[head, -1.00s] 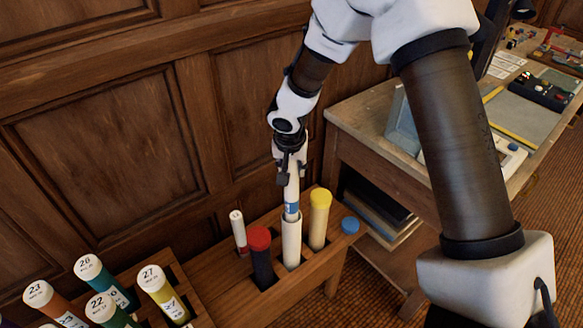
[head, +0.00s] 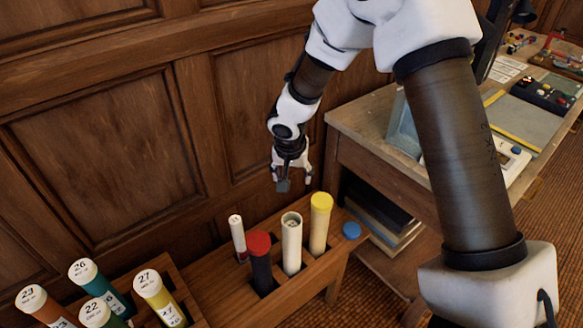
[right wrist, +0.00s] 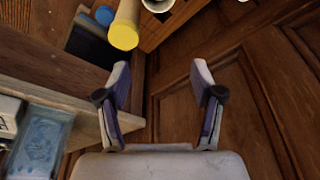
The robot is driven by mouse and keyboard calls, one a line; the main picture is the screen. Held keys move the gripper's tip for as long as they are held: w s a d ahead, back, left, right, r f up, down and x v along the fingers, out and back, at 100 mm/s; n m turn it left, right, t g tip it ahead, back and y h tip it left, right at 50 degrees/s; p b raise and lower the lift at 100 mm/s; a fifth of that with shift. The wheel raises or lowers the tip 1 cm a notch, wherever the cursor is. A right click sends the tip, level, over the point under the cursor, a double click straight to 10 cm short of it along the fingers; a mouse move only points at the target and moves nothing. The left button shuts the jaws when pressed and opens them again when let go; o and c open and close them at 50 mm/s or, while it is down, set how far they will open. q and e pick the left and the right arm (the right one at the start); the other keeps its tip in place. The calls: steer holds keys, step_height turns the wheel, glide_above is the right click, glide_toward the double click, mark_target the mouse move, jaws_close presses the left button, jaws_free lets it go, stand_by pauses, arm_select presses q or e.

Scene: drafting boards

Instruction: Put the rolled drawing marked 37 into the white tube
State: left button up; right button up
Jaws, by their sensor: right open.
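The white tube (head: 291,250) stands upright in the wooden rack, between a dark tube with a red cap and a cream tube with a yellow cap. Its mouth is open, and a pale rolled end shows inside, about level with the rim; no number is readable on it. My right gripper (head: 290,185) is open and empty, above and behind the tube's mouth, touching nothing. In the right wrist view both fingers (right wrist: 158,95) are spread with nothing between them, and the white tube's rim (right wrist: 157,5) is cut by the top edge. My left gripper is out of view.
The red-capped tube (head: 260,262), yellow-capped tube (head: 319,228) and a thin white roll (head: 238,240) stand close around the white tube. A loose blue cap (head: 351,231) lies at the rack's right end. Numbered rolls (head: 150,285) stand at lower left. Panelled wall is behind; a desk (head: 365,130) is right.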

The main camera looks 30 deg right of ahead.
steer(key=v, duration=1.1)
steer(key=shift+r, duration=0.35)
